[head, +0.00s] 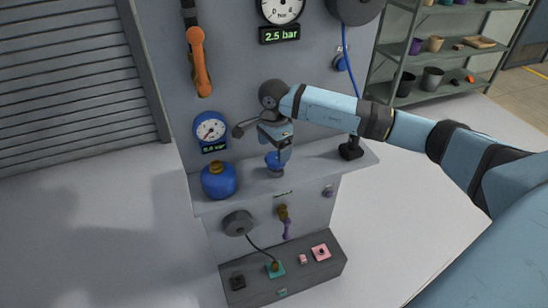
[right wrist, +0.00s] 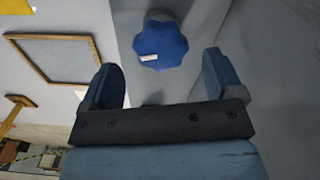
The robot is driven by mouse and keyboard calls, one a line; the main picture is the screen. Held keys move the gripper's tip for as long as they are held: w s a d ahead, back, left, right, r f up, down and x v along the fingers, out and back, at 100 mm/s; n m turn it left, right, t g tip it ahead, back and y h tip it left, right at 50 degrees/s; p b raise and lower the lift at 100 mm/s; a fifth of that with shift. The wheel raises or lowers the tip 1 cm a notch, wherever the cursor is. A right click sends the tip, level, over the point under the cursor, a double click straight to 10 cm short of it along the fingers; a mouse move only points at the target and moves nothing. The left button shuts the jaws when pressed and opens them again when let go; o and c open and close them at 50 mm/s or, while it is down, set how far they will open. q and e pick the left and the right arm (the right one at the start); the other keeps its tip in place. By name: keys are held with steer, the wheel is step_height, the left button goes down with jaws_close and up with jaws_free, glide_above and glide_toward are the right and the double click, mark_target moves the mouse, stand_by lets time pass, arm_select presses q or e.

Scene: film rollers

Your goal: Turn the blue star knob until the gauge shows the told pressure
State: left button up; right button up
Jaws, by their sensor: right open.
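The blue star knob (right wrist: 160,45) shows in the right wrist view, ahead of and between the fingers, with a small white label on it. In the head view the blue knob (head: 274,160) sits just above the shelf, partly behind my right gripper (head: 276,152). My right gripper (right wrist: 165,85) is open, and its fingers stand apart with the knob beyond their tips. A round gauge (head: 210,127) with a small green display is on the panel at left. Another gauge (head: 281,8) at the top reads 2.5 bar. My left gripper is out of view.
An orange handle (head: 199,62) hangs above. A grey box (head: 320,272) with a pink button sits below. Shelving with pots (head: 432,78) stands at right.

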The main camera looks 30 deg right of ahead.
mark_target(274, 157)
steer(key=shift+f, duration=2.2)
steer(key=shift+c, duration=0.2)
